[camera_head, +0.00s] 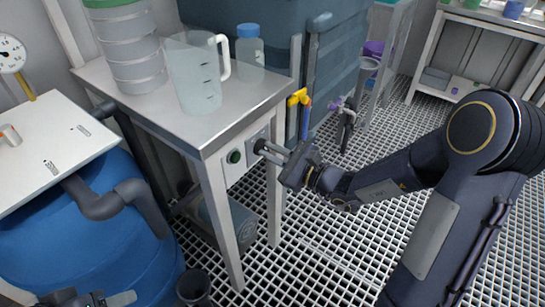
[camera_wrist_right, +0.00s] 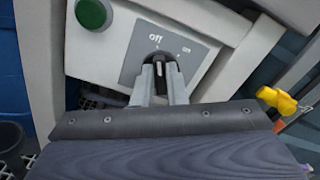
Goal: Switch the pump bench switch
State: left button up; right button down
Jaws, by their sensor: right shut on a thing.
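The pump bench switch is a dark rotary knob (camera_wrist_right: 158,62) on a grey plate (camera_wrist_right: 130,66) marked "off" on the left and "on" on the right. The knob stands between the two marks, roughly upright in the right wrist view. My right gripper (camera_wrist_right: 159,80) has its fingers closed around the knob. In the head view the right gripper (camera_head: 264,149) reaches the front of the pump bench (camera_head: 215,140), and its fingers hide most of the switch. Part of my left gripper (camera_head: 100,300) shows at the bottom left edge; its fingers cannot be judged.
A green button (camera_head: 235,156) sits left of the switch. A jug (camera_head: 197,80), a bottle (camera_head: 250,45) and a clear container (camera_head: 130,50) stand on the bench. A blue barrel (camera_head: 90,225) stands at left.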

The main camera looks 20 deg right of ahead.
jog(key=shift+n, duration=0.4)
jog(key=c, duration=1.5)
grip_release()
jog(key=shift+o, duration=0.2)
jog(key=p+v, duration=0.1)
jog(key=v, duration=0.6)
jog(key=shift+s+d, duration=0.25)
jog(key=shift+s, duration=0.1)
jog(key=shift+a, duration=0.1)
